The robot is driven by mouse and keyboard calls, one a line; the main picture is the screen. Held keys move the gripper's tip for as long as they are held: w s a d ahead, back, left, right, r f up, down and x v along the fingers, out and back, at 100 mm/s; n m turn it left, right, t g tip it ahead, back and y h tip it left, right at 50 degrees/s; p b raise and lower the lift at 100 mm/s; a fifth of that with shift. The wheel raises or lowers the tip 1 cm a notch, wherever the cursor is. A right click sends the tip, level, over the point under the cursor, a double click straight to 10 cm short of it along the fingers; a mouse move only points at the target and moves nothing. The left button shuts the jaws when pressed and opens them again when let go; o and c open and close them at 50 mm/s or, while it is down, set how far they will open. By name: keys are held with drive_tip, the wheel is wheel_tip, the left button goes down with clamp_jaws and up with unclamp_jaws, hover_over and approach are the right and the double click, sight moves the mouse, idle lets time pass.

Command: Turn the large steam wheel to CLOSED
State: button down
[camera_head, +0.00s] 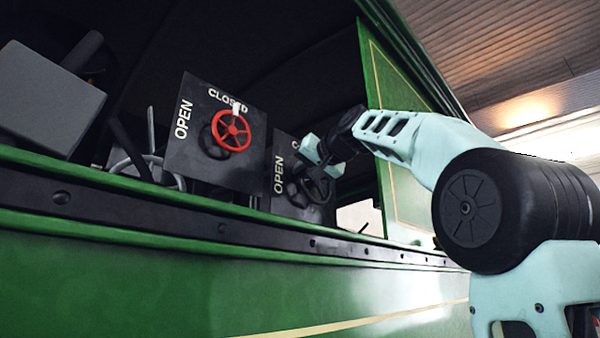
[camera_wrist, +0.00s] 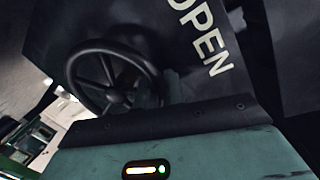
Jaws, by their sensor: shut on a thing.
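A dark hand wheel (camera_head: 316,187) is mounted on a dark plate marked OPEN (camera_head: 282,178); other lettering there is hidden by my gripper. My gripper (camera_head: 318,160) is at the upper part of this wheel and shut on its rim. I cannot tell which wheel is larger.
The green tram side (camera_head: 130,260) with a black riveted rail (camera_head: 200,223) runs below the plates. A grey box (camera_head: 45,95) and dark levers stand at the left. A green panel (camera_head: 400,100) is behind my arm.

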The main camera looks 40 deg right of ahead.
drive_tip(key=c, duration=1.8)
unclamp_jaws()
drive_tip(key=s+b, duration=0.1)
drive_tip(key=s, duration=0.4)
drive_tip(key=s+a+r+b, duration=0.1)
drive_tip(key=s+b, duration=0.1)
drive_tip(key=s, duration=0.4)
drive_tip(key=s+a+b, duration=0.1)
drive_tip(key=s, duration=0.5)
drive_tip(key=shift+s+a+r+b, duration=0.15)
drive_tip(key=shift+a+r+b, duration=0.05)
drive_tip(key=shift+r+b, duration=0.2)
drive_tip(key=shift+s, duration=0.1)
